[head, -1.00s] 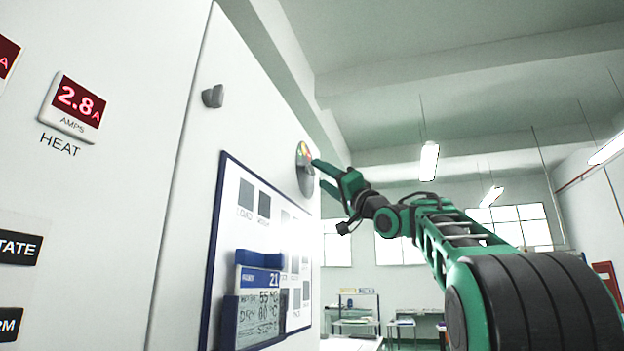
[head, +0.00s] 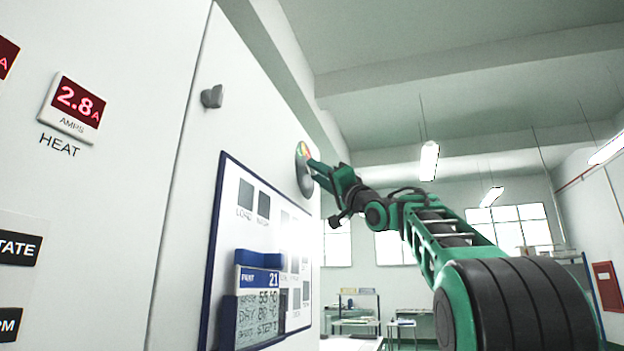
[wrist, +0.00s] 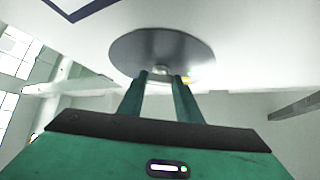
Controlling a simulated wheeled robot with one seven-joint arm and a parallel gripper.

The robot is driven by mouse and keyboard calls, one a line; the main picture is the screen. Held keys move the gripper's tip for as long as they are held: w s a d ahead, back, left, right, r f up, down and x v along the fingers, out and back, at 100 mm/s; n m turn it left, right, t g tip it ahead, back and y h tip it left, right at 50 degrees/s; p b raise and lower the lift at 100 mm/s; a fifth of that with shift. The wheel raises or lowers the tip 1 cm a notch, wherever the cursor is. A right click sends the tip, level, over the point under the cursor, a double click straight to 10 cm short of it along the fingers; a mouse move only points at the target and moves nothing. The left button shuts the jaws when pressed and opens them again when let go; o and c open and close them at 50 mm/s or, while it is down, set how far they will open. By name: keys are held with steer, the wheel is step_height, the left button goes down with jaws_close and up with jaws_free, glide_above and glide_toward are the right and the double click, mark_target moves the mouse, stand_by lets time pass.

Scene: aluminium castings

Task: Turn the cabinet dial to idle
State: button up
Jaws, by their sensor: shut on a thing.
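The cabinet dial is a round grey metal plate (head: 304,182) with a coloured green, yellow and red part at its top, on the cabinet's white face. My gripper (head: 311,168) reaches it from the right, with green fingers against the dial. In the wrist view the dial plate (wrist: 185,47) fills the upper middle. My gripper (wrist: 160,74) is shut there on a small light metal knob (wrist: 160,68) at the plate's near side. A bit of yellow shows beside the right finger. The fingers hide part of the knob, and I cannot read the dial's setting.
A white board with a dark blue frame (head: 211,260) hangs below the dial, with a blue-topped card holder (head: 258,300) on it. A grey handle (head: 212,97) sticks out at upper left. A red-lit heat meter (head: 76,103) is farther left. The room behind is open.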

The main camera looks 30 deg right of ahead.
steer(key=shift+s+a+r+m+g+h, duration=0.15)
steer(key=shift+m+g+h, duration=0.55)
steer(key=shift+m+h, duration=0.7)
steer(key=shift+r+m+g+h, duration=0.15)
steer(key=shift+m+g+h, duration=0.6)
steer(key=shift+m, duration=1.2)
steer(key=shift+s+a+r+m+g+h, duration=0.15)
steer(key=shift+m+g+h, duration=0.5)
steer(key=shift+m+h, duration=0.75)
steer(key=shift+w+d+m+y, duration=0.1)
steer(key=shift+m+y, duration=0.15)
steer(key=shift+m, duration=0.2)
steer(key=o, duration=1)
steer(key=shift+f, duration=0.1)
steer(key=shift+o, duration=0.2)
